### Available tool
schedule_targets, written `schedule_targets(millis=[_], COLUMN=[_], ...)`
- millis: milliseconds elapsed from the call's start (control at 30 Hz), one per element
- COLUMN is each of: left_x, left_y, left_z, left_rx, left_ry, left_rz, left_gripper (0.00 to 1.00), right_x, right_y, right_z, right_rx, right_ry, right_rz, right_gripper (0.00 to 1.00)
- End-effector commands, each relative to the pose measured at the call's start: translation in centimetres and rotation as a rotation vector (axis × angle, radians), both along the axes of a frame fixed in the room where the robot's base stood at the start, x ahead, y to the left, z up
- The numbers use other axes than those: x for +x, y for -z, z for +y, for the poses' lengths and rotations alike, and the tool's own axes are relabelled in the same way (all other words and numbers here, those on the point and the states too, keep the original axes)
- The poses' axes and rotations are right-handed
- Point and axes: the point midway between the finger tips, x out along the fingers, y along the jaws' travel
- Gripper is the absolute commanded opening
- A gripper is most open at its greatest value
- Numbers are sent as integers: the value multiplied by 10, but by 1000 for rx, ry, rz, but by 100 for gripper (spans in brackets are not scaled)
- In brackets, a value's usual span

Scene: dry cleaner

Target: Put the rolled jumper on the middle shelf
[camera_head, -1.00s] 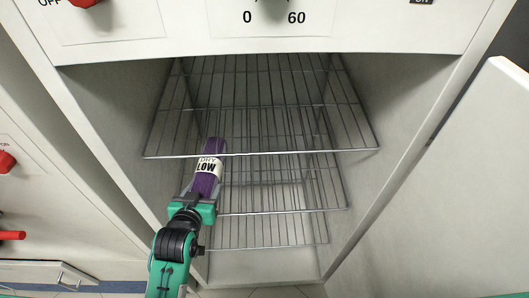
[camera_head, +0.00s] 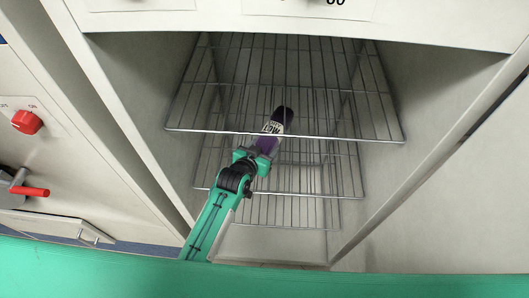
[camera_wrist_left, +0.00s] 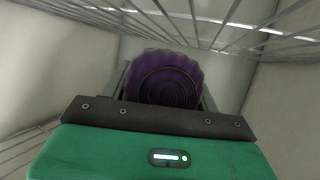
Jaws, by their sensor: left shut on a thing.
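The rolled jumper (camera_head: 273,127) is a purple roll with a pale printed band, inside the open cabinet. My left gripper (camera_head: 257,154) is shut on its near end and holds it pointing inward. In the left wrist view the roll's spiral end (camera_wrist_left: 168,85) faces me between the fingers, with shelf wires above it. The roll is below the top wire shelf (camera_head: 350,137) and above the middle shelf (camera_head: 320,195). Whether it touches the middle shelf I cannot tell. My right gripper is not in view.
A lower wire rack (camera_head: 300,226) is beneath the middle shelf. The shelves look otherwise empty. The cabinet's side walls stand close on both sides, the left one (camera_head: 140,110) nearer my arm. A red knob (camera_head: 27,121) and a red handle (camera_head: 30,191) are on the unit at left.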

Motion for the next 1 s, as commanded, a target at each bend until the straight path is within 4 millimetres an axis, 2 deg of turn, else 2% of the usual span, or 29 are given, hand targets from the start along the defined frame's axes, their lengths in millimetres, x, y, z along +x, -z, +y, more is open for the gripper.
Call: schedule_targets(millis=[267, 667, 700, 800, 1000], left_x=[0, 0, 0, 0, 0], left_y=[34, 41, 42, 41, 41], left_z=[0, 0, 0, 0, 0], left_rx=[0, 0, 1, 1, 1], left_ry=[-1, -1, -1, -1, -1], left_rz=[-1, -2, 1, 1, 1], left_gripper=[27, 27, 65, 83, 83], right_x=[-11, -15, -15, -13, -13], right_y=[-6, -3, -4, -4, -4], right_z=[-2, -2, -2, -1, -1], right_rx=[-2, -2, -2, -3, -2], right_ry=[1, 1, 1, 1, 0], right_rz=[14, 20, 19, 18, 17], right_gripper=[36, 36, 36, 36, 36])
